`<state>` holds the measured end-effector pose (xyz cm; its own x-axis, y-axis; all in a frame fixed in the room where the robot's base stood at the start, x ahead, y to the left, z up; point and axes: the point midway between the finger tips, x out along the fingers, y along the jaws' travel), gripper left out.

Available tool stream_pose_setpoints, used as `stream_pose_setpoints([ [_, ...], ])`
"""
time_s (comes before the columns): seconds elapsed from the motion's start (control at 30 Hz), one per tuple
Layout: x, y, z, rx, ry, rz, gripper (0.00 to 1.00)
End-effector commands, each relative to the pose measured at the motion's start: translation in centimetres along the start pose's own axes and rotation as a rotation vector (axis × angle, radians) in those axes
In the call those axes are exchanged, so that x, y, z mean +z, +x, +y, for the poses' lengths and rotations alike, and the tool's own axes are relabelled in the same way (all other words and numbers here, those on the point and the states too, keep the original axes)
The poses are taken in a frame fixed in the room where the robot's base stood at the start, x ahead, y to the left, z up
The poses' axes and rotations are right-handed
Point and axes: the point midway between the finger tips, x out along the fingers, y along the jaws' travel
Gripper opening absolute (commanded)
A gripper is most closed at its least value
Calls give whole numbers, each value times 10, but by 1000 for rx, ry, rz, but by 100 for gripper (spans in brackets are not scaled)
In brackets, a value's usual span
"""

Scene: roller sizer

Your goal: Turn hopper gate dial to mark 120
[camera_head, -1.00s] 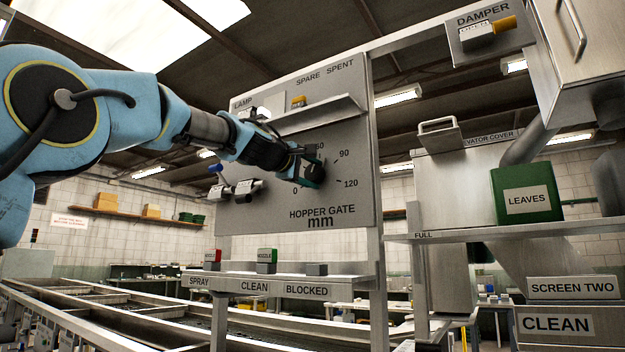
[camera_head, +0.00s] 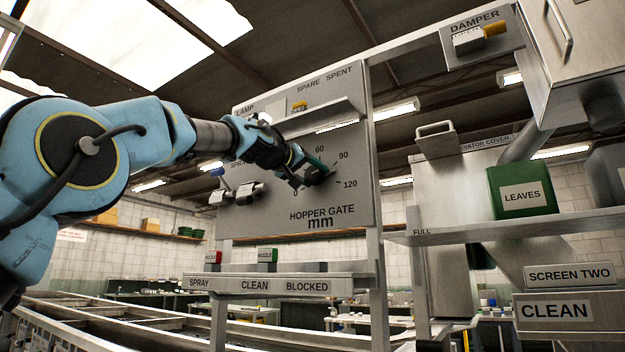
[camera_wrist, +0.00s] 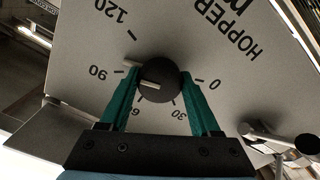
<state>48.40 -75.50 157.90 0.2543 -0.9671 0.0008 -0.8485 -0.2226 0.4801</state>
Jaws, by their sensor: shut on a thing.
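The hopper gate dial (camera_wrist: 160,82) is a round black knob on a grey panel (camera_head: 345,200), with marks 0, 30, 60, 90 and 120 around it. In the wrist view, a pale bar at the knob's edge lies near the 90 mark, on its 120 side. A second pale strip shows on the knob's face. My gripper (camera_wrist: 160,76) has its two teal fingers on either side of the knob, shut on it. In the head view, my gripper (camera_head: 316,170) covers much of the dial (camera_head: 319,178); the 60, 90 and 120 marks show right of it.
A shelf (camera_head: 320,118) juts out above the dial. Metal switches (camera_head: 248,192) stand left of it. A ledge labelled spray, clean and blocked (camera_head: 270,284) runs below. A green leaves box (camera_head: 521,178) stands on a shelf at right. The panel right of the dial is clear.

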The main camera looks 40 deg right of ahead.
Motion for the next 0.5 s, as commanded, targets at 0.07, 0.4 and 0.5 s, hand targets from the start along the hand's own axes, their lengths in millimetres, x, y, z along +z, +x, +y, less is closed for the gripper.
stream_pose_setpoints([
  [0.07,3,1,-2,0,71,-5,8],
  [0.4,3,1,-2,0,367,-6,8],
  [0.5,3,1,-2,0,435,-5,8],
])
